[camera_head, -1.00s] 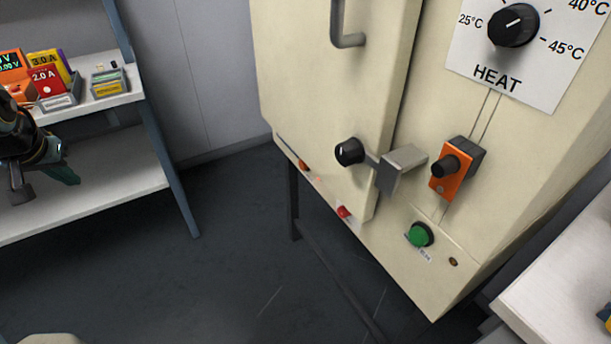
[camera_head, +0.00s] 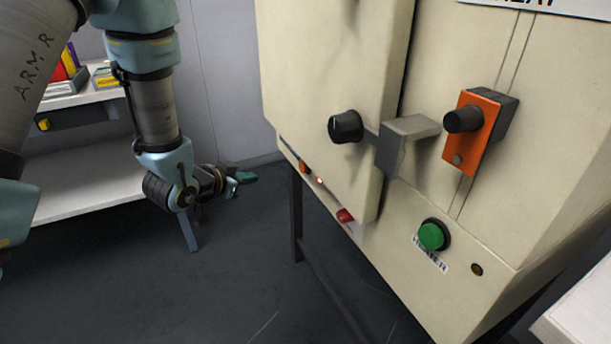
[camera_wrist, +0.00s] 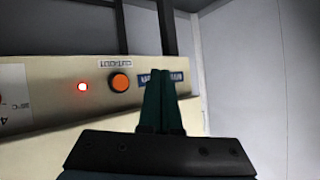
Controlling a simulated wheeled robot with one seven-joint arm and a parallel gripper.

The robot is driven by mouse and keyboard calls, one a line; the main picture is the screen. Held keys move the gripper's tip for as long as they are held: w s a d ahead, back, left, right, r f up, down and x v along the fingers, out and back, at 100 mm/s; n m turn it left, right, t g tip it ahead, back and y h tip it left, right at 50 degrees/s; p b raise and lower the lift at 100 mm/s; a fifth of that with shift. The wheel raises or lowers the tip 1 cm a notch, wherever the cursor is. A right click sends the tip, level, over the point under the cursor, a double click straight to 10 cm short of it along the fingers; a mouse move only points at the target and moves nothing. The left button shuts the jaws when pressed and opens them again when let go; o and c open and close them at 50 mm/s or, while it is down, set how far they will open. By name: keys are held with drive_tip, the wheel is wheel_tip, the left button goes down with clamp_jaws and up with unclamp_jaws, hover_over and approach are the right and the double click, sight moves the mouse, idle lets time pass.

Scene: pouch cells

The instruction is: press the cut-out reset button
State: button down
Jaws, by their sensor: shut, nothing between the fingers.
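The cut-out button is a round orange button (camera_wrist: 120,82) on the cream cabinet in the wrist view, beside an upside-down CUT-OUT label (camera_wrist: 114,62). An orange button (camera_head: 304,166) also shows at the cabinet's lower left edge in the head view. A red lamp (camera_wrist: 82,87) glows beside the button. My gripper (camera_head: 245,177) is left of the cabinet's lower edge in the head view, apart from it. In the wrist view its dark green fingers (camera_wrist: 162,82) are together and empty, to the right of the orange button, partly over a dark label.
The cabinet door has a black knob (camera_head: 346,126) and a metal latch (camera_head: 405,140) that stick out. An orange switch (camera_head: 475,133), a green HEATER button (camera_head: 434,235) and a red part (camera_head: 345,216) are also on the cabinet. A shelf (camera_head: 85,183) stands behind my arm.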

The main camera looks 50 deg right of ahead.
drive_tip(key=shift+s+d+f, duration=0.15)
drive_tip(key=shift+s+d, duration=0.2)
drive_tip(key=shift+d, duration=0.1)
approach(300, 167)
drive_tip(key=shift+w+d+f, duration=0.7)
drive_tip(key=shift+d+f, duration=0.15)
drive_tip(key=shift+d, duration=0.1)
drive_tip(key=shift+w+d+f, duration=0.7)
drive_tip(key=shift+d+f, duration=0.15)
drive_tip(key=shift+d, duration=0.1)
drive_tip(key=shift+d, duration=0.1)
idle(0.7)
drive_tip(key=shift+s+d, duration=0.15)
drive_tip(key=shift+d, duration=0.15)
drive_tip(key=shift+s+d, duration=0.2)
drive_tip(key=shift+d, duration=0.3)
idle(0.7)
drive_tip(key=shift+a, duration=0.1)
drive_tip(key=shift+w+a, duration=0.3)
drive_tip(key=shift+a, duration=0.5)
